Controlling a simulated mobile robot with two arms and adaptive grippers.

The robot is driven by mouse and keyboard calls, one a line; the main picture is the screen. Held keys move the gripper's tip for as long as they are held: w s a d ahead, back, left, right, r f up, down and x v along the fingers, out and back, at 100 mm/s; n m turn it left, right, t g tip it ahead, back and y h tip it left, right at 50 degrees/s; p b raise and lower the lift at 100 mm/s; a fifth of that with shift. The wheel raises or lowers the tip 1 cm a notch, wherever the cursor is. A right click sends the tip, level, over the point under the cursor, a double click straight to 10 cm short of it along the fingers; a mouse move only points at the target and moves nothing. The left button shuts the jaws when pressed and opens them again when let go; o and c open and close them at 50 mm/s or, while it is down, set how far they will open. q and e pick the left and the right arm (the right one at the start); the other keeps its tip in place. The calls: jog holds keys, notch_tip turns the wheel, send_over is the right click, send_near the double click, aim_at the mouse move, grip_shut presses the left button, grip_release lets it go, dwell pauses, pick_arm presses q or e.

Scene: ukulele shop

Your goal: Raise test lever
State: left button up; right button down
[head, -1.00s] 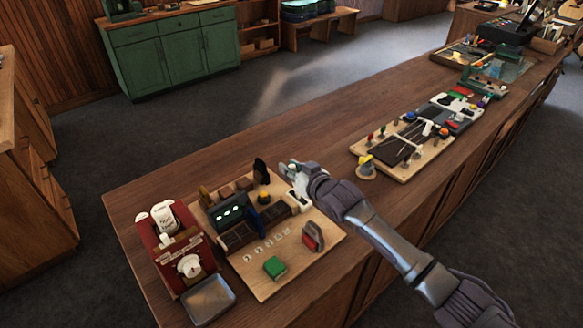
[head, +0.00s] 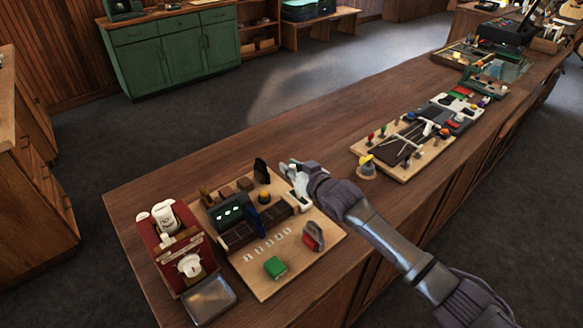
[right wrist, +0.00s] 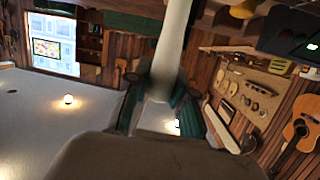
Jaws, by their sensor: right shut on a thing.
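My right gripper (head: 290,171) is at the back right edge of the light wooden test board (head: 326,246) on the counter. In the right wrist view its teal fingers (right wrist: 158,108) are shut on a pale, smooth shaft (right wrist: 172,45), which I take to be the test lever. The shaft runs up between the fingers; its base is out of that view. In the head view the gripper and wrist hide most of the lever. My left gripper is not in view.
The board also carries a dark box with lit green marks (head: 229,212), a green block (head: 275,267) and a red-faced part (head: 313,236). A red tray (head: 183,262) stands to the left. The counter (head: 300,138) behind the board is clear.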

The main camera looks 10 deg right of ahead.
jog(key=shift+s+a+f, duration=0.1)
jog(key=shift+s+f, duration=0.1)
jog(key=shift+f, duration=0.4)
jog(key=c, duration=1.2)
grip_release()
jog(key=shift+o, duration=1.1)
jog(key=shift+w+r, duration=0.1)
jog(key=shift+w, duration=0.05)
jog(key=shift+r, duration=0.15)
jog(key=v, duration=1.2)
